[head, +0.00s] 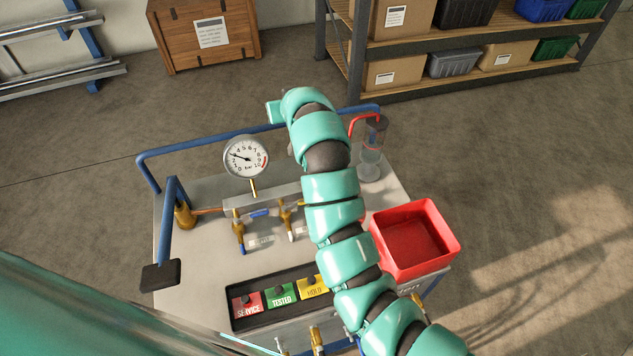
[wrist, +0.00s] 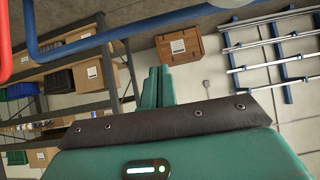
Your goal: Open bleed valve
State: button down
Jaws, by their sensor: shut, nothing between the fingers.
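A brass valve with a blue handle (head: 239,232) stands below the gauge. A second brass valve (head: 287,216) stands to its right, partly behind my arm. Their labels are too small to read, so I cannot tell which is the bleed valve. My gripper (wrist: 159,85) is shut and empty in the wrist view, its fingers together. In the head view my arm reaches over the bench, beyond the valves, and hides part of the manifold.
A clear cylinder (head: 370,160) with a red tube stands at the bench's back right. A red bin (head: 410,240) sits at the right. A black tray (head: 243,314) holds tags marked SERVICE, TESTED and HOLD. A blue rail (head: 210,143) runs along the back. Shelving (head: 440,92) stands behind.

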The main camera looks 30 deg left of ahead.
jog(key=s+d+f+g+h, duration=0.4)
jog(key=d+f, duration=0.4)
jog(key=f, duration=0.2)
jog(key=shift+s+h, duration=0.6)
jog(key=shift+s, duration=0.2)
jog(key=shift+p+x, duration=2.15)
jog(key=shift+x, duration=2.85)
jog(key=shift+s+d+r+p, duration=0.15)
jog(key=shift+s+d+p, duration=0.9)
jog(key=shift+p, duration=0.2)
jog(key=shift+s+d, duration=0.25)
jog(key=shift+d, duration=0.1)
